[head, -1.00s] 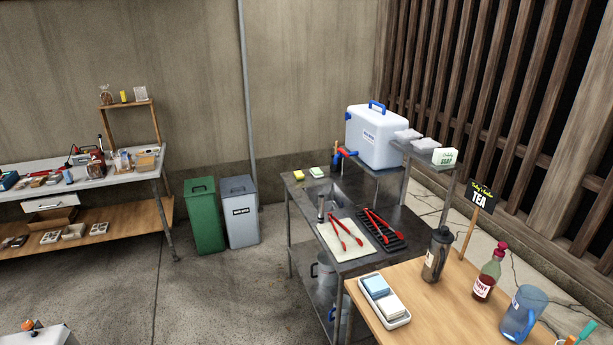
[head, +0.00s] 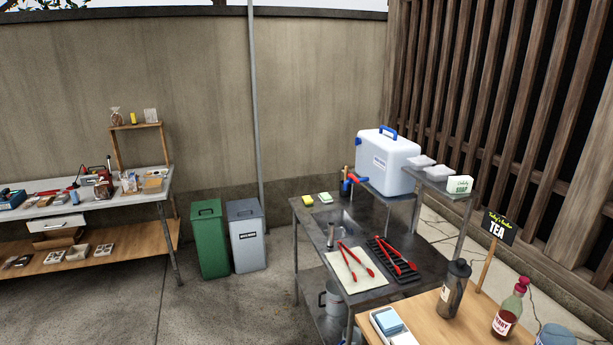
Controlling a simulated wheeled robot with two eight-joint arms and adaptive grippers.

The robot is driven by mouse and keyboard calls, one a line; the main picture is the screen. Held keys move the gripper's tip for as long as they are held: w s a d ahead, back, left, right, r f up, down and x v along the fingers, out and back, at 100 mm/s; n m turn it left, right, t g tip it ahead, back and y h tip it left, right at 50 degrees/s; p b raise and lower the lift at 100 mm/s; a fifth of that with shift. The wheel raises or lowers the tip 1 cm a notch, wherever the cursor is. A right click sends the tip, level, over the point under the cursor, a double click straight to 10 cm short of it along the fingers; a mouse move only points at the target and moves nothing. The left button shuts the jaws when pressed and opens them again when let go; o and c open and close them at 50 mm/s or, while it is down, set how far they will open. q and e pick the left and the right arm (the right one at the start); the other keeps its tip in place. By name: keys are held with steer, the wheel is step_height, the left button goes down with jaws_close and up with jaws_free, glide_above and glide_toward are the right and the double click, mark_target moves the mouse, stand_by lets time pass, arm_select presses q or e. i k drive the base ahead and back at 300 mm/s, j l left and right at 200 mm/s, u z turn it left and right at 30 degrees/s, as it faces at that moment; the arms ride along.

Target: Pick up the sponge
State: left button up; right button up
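A small yellow block that looks like a sponge (head: 308,200) lies at the back left corner of the dark metal sink table (head: 335,229). A pale block with a green layer (head: 325,197), perhaps another sponge, lies just right of it. Both are small in the head view, and nothing touches them from above. Neither of my grippers is in view.
Red tongs lie on a cloth (head: 349,277) and a black rack (head: 381,252) on the sink table. A wooden table (head: 460,333) with a dark bottle (head: 453,289) is in front. Green (head: 209,240) and grey bins (head: 246,236) stand left.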

mark_target(308, 201)
steer(key=i+j, duration=0.15)
steer(key=i, duration=0.35)
steer(key=i+j, duration=0.15)
steer(key=i, duration=0.4)
steer(key=i+j, duration=0.15)
steer(key=i, duration=0.35)
steer(key=i+j, duration=0.15)
steer(key=i, duration=0.35)
steer(key=i+j, duration=0.15)
steer(key=i, duration=0.3)
steer(key=i+j+z, duration=0.15)
steer(key=i, duration=0.3)
steer(key=i+j, duration=0.2)
steer(key=i, duration=0.2)
steer(key=i+j+z, duration=0.15)
steer(key=i, duration=0.3)
steer(key=j+z, duration=0.1)
steer(key=z, duration=0.8)
